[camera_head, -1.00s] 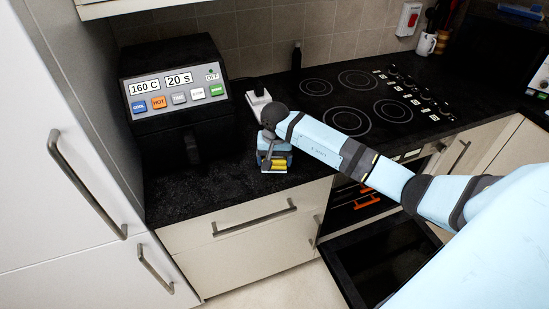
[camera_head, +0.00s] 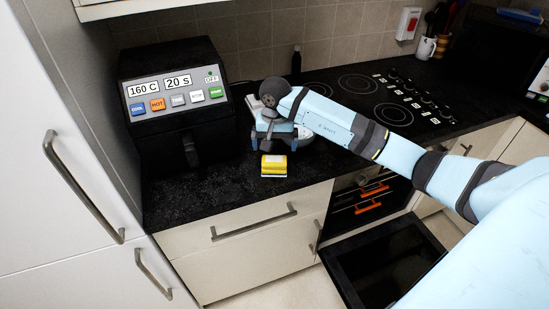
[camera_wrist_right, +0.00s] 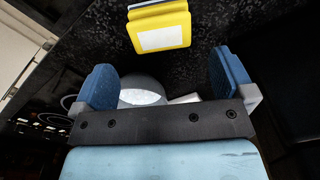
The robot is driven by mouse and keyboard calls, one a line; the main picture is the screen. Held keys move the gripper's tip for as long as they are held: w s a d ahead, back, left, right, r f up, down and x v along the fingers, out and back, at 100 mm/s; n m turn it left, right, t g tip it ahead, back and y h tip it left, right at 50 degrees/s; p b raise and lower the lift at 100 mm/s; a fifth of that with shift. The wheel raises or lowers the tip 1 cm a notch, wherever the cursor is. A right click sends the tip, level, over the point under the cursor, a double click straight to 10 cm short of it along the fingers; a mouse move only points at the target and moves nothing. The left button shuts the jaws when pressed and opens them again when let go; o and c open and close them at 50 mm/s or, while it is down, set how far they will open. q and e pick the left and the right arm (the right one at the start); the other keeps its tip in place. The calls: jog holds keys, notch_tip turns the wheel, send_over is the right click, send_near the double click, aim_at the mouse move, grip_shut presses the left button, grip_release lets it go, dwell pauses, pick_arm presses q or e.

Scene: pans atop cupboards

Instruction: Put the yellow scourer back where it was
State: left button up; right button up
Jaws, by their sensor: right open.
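The yellow scourer (camera_head: 273,166) lies on the black worktop near its front edge, between the air fryer and the hob. In the right wrist view the scourer (camera_wrist_right: 160,28) is at the top, beyond the fingertips, with a pale patch on its near face. My right gripper (camera_head: 273,146) is just behind the scourer, pointing down, apart from it. In the right wrist view the right gripper (camera_wrist_right: 165,80) has its blue fingers wide apart with nothing held between them. My left gripper is not in view.
The black air fryer (camera_head: 178,92) stands left of my right gripper. A round pale object (camera_head: 306,133), partly hidden by my arm, is behind the gripper. The hob (camera_head: 385,100) lies to the right. The oven door (camera_head: 385,262) hangs open below. Worktop left of the scourer is clear.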

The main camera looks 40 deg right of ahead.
aim_at(275, 160)
jog(key=s+a+m+t+y, duration=0.2)
jog(key=s+a+m+y, duration=0.4)
jog(key=a+m+y, duration=0.45)
jog(key=s+a+m+t+y, duration=0.2)
jog(key=s+a+m+y, duration=0.5)
jog(key=a, duration=0.7)
jog(key=s+d+f+n+t+h, duration=0.3)
jog(key=s+f+n+h, duration=0.4)
jog(key=f+n, duration=0.3)
jog(key=s+d+f+n+t+h, duration=0.3)
jog(key=s+f+n+h, duration=0.3)
jog(key=n, duration=1.1)
notch_tip(275, 160, down, 5)
jog(key=shift+s+d+r+n+h, duration=0.2)
jog(key=shift+s+d+n+h, duration=0.2)
jog(key=shift+d+h, duration=0.2)
jog(key=shift+t, duration=0.3)
